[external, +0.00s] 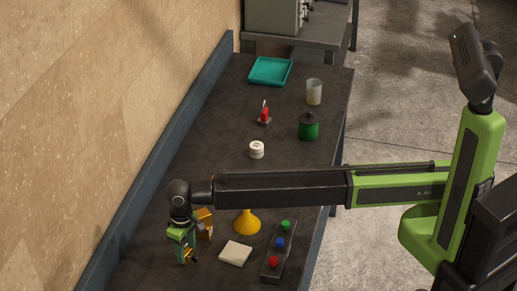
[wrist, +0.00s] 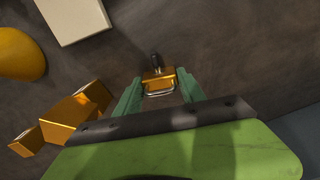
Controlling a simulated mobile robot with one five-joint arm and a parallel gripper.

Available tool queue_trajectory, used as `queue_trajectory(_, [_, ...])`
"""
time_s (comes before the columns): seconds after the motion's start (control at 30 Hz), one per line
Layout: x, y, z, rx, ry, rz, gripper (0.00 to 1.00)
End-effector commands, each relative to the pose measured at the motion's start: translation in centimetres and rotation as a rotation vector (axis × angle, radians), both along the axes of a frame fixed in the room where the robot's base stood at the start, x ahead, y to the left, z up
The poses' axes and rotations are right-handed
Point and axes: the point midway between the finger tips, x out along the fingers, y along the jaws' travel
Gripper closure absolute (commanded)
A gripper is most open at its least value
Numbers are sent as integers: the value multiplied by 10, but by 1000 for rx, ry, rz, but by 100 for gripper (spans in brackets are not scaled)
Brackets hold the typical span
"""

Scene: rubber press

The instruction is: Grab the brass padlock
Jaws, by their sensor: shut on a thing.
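The brass padlock (wrist: 158,80) is between the two green fingers of my gripper (wrist: 157,92) in the wrist view. Its metal shackle faces the gripper, and a small dark part sticks out on its far side. My gripper is shut on it. In the external view my gripper (external: 184,251) points down at the near left of the bench, with a bit of the padlock (external: 190,259) showing at the fingertips. Whether the padlock touches the bench is hard to tell.
A golden angular block (wrist: 70,115) stands close beside my gripper. A yellow funnel (external: 246,224), a cream pad (external: 235,253) and a button box (external: 276,262) lie to the right. A white tin (external: 257,150), green canister (external: 308,128), cup (external: 314,92) and teal tray (external: 270,71) are farther back.

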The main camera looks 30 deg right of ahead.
Motion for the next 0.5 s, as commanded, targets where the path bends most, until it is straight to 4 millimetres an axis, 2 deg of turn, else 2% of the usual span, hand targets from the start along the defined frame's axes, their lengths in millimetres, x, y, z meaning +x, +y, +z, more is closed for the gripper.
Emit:
queue_trajectory(0.13, [0,0,2,0,0,0,100])
queue_trajectory(0.27, [0,0,13,0,0,0,100])
queue_trajectory(0.5, [0,0,61,0,0,0,100])
